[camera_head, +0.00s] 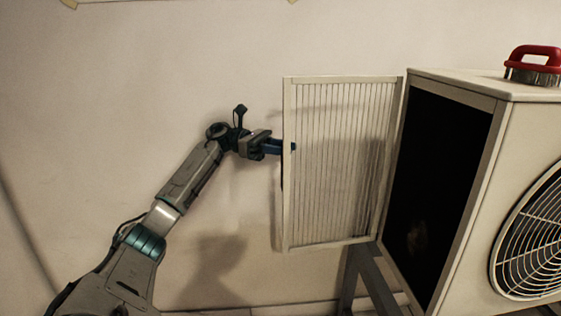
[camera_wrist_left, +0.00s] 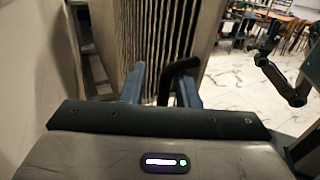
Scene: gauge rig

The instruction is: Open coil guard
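The coil guard (camera_head: 335,165) is a pale framed panel with vertical slats. It stands swung out to the left from the outdoor unit (camera_head: 510,130), with its right edge at the unit, and the dark opening (camera_head: 435,175) is exposed. My left gripper (camera_head: 280,148) is at the guard's free left edge. In the left wrist view the two blue fingers (camera_wrist_left: 160,88) are apart, with a black bent handle (camera_wrist_left: 181,66) between them, closer to the right finger. The slatted guard (camera_wrist_left: 165,28) fills the area behind them.
A red-handled brush-like tool (camera_head: 535,65) lies on top of the unit. A round fan grille (camera_head: 530,235) is on its front. A grey stand (camera_head: 365,275) supports it. A plain wall (camera_head: 200,60) is behind. Tables and chairs (camera_wrist_left: 275,25) show far off.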

